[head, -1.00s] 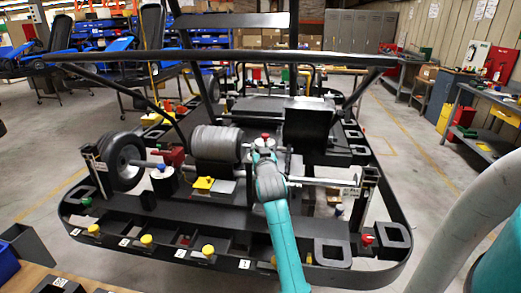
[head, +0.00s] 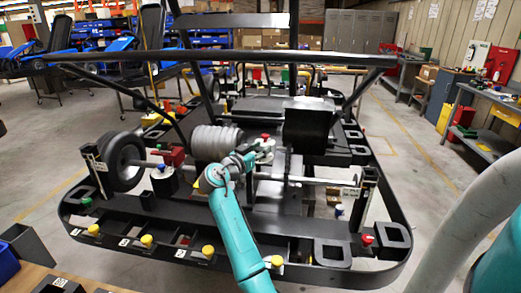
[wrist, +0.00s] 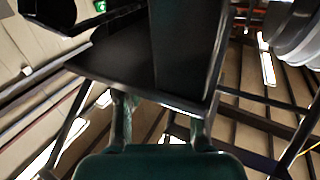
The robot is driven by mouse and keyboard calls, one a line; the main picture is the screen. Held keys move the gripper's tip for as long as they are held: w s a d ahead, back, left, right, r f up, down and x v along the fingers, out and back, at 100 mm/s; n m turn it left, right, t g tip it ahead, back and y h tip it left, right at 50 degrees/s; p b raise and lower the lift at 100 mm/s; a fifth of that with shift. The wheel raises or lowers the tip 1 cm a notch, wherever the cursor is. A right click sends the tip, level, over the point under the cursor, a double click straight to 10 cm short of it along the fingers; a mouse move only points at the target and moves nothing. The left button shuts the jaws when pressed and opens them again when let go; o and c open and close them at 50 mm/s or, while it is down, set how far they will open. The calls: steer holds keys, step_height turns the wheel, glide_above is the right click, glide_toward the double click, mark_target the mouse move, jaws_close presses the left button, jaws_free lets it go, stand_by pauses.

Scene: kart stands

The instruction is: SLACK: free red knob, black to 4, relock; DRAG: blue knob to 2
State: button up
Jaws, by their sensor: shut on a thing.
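My gripper (head: 248,160) is at the middle of the kart stand, just below and left of a red knob (head: 265,137) that sits on a pale grey housing (head: 264,147). In the wrist view my gripper (wrist: 163,110) has its two fingers up against a large dark block (wrist: 150,60). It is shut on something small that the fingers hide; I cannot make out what. A blue knob (head: 161,167) tops a white and black post left of my arm. I cannot pick out the black knob or read the scale numbers.
A ribbed grey cylinder (head: 213,143) lies left of the gripper, and a wheel (head: 122,160) farther left. A silver rod (head: 310,181) runs right. Several yellow knobs (head: 146,241) line the front rail; another red knob (head: 367,239) is at front right.

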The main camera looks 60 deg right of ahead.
mark_target(260, 148)
steer(key=m+g+y, duration=0.1)
steer(key=m+g, duration=0.1)
steer(key=g, duration=0.2)
steer(key=m+g+y, duration=0.1)
steer(key=m+g, duration=0.2)
steer(key=g, duration=0.1)
steer(key=shift+w+m+y, duration=0.1)
steer(key=shift+m+y, duration=0.2)
steer(key=shift+y, duration=0.1)
steer(key=shift+m+g+y, duration=1.6)
steer(key=shift+g, duration=0.5)
steer(key=shift+f+m+g+y, duration=0.1)
steer(key=shift+m+g+y, duration=0.2)
steer(key=o, duration=1.1)
step_height(260, 148, up, 10)
steer(key=shift+r, duration=0.1)
